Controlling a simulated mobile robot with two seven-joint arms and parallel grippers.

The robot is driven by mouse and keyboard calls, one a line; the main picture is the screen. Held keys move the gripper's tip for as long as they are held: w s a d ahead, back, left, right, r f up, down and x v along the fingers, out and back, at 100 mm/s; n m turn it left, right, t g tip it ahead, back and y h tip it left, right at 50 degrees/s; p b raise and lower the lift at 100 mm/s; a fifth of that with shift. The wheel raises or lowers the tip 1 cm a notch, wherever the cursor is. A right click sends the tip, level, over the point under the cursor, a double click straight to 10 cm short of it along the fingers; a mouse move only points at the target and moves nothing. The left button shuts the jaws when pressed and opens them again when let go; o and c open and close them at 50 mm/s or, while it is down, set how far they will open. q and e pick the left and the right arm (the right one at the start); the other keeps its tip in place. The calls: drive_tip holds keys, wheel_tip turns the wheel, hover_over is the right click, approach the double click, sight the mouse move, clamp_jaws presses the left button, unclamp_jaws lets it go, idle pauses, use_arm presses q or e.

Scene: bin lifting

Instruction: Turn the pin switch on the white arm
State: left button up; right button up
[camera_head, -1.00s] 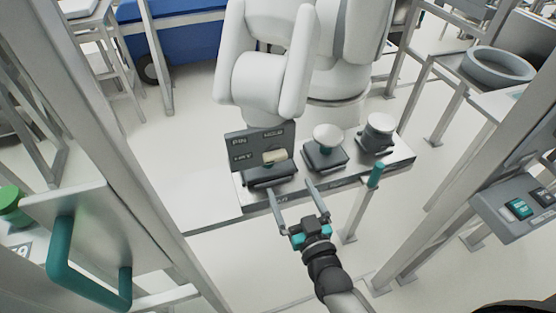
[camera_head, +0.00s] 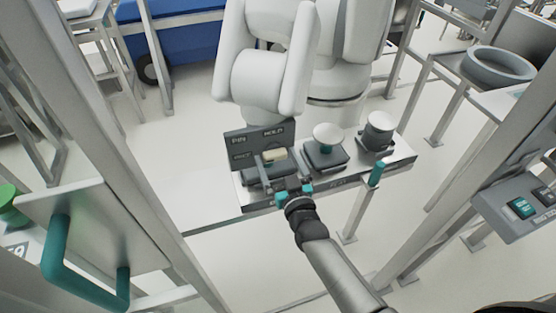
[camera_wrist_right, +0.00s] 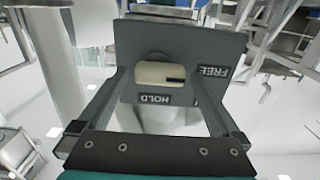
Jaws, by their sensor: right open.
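The pin switch is a cream bar-shaped knob (camera_head: 275,155) on an upright dark grey panel (camera_head: 247,140) by the white arm (camera_head: 268,78). The panel carries PIN, HOLD and FREE labels. In the right wrist view the knob (camera_wrist_right: 158,73) lies level, its dark end mark towards the FREE label (camera_wrist_right: 214,72); the HOLD label (camera_wrist_right: 155,99) is below it. My right gripper (camera_head: 280,167) is open in front of the panel. In the right wrist view its fingers (camera_wrist_right: 160,85) are apart, one to each side of the knob. My left gripper is not in view.
The panel stands on a metal bench (camera_head: 222,207). To its right are a white-topped button (camera_head: 327,135) and a grey knob (camera_head: 378,130). A teal handle (camera_head: 376,173) stands at the bench's front edge. Frame posts rise at left and right.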

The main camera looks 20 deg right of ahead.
drive_tip(key=shift+c, duration=0.2)
drive_tip(key=c, duration=1.2)
drive_tip(key=shift+m, duration=0.3)
drive_tip(key=m, duration=0.3)
drive_tip(key=shift+d, duration=0.1)
drive_tip(key=m, duration=0.5)
drive_tip(key=shift+d, duration=0.1)
drive_tip(key=m, duration=0.4)
drive_tip(key=shift+d+m+b, duration=0.1)
drive_tip(key=shift+m+b, duration=0.2)
drive_tip(key=shift+b, duration=0.1)
drive_tip(key=m+b, duration=0.1)
drive_tip(key=m, duration=0.3)
drive_tip(key=shift+m, duration=0.3)
